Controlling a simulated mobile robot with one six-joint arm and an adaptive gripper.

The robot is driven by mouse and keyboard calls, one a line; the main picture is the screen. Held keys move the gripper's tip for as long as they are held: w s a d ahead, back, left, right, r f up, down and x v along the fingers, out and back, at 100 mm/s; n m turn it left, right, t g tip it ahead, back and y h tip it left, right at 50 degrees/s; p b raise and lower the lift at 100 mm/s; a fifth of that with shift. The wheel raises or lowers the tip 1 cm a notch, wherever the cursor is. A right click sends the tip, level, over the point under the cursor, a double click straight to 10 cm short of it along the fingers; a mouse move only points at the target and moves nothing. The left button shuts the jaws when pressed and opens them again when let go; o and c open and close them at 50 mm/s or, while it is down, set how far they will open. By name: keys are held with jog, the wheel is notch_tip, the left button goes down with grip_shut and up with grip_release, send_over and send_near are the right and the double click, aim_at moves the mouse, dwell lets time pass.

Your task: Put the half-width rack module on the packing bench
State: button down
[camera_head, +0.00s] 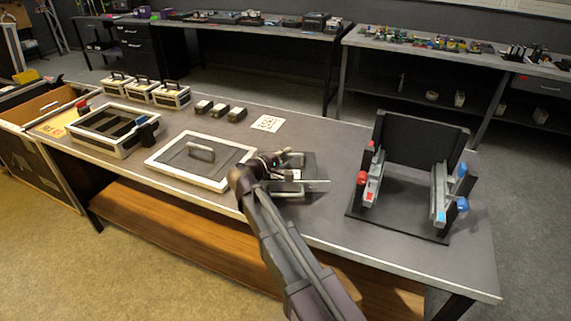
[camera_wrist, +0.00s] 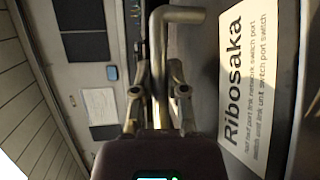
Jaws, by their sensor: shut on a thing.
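The half-width rack module (camera_head: 303,163) shows as a dark box with a pale metal edge, over the middle of the packing bench (camera_head: 330,222), partly hidden by my arm. My gripper (camera_head: 276,166) is at its left side. In the wrist view, my gripper (camera_wrist: 158,105) is shut on an L-shaped metal handle (camera_wrist: 182,15). A white label reading "Ribosaka" (camera_wrist: 245,75) lies on the dark surface to the right of the handle. I cannot tell whether the module touches the bench top.
A framed lid with a handle (camera_head: 172,166) lies just left of my gripper. An open case (camera_head: 78,137), several small cases and dark blocks stand farther left. A black rack stand (camera_head: 400,190) with red and blue knobs is at right. A printed card (camera_head: 267,123) lies behind.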

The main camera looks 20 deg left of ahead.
jog(key=shift+w+a, duration=0.2)
jog(key=shift+w, duration=0.15)
jog(key=shift+f, duration=0.15)
jog(key=shift+f+b, duration=1.65)
jog(key=shift+b, duration=0.15)
jog(key=c, duration=0.7)
grip_release()
jog(key=shift+p+v, duration=0.95)
jog(key=shift+v, duration=5.1)
jog(key=shift+r, duration=0.15)
